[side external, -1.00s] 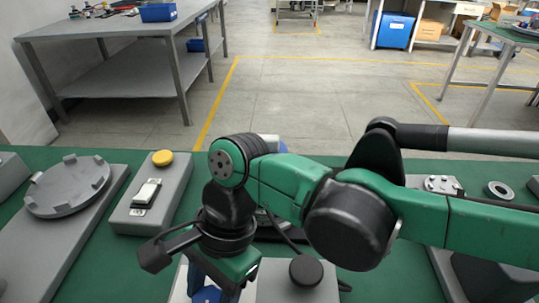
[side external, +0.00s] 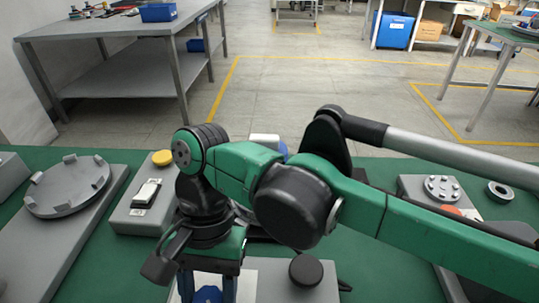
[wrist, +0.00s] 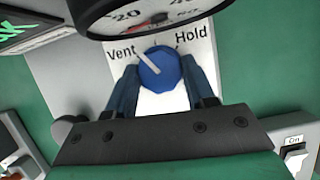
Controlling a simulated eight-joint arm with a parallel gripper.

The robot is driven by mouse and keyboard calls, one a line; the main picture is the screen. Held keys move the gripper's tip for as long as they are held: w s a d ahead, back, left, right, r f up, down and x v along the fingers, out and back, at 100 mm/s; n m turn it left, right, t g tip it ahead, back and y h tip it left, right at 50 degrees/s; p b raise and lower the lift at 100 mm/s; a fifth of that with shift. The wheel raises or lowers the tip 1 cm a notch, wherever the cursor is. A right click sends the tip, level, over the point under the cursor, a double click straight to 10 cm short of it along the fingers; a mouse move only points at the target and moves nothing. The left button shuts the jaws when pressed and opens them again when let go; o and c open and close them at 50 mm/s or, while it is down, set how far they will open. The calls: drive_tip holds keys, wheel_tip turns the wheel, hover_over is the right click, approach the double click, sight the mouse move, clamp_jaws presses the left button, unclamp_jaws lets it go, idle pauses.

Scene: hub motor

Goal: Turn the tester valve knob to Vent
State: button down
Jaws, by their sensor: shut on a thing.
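The blue valve knob (wrist: 168,78) sits on a white plate (wrist: 163,103) on the tester. Its white pointer line (wrist: 147,63) points up and left, towards the printed word Vent (wrist: 121,53). The word Hold (wrist: 190,32) is up and right of it. My gripper (wrist: 160,68) is shut on the knob, with one blue-grey finger on each side. In the side external view the knob (side external: 208,295) shows low between the fingers of my gripper (side external: 208,288).
A round gauge (wrist: 145,15) stands just beyond the knob in the wrist view. In the side external view, a black round knob (side external: 306,270) is right of the gripper. A grey box with a yellow button (side external: 162,158) and a round fixture (side external: 68,187) stand left.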

drive_tip(key=shift+n, duration=0.5)
drive_tip(key=shift+c, duration=1.5)
unclamp_jaws()
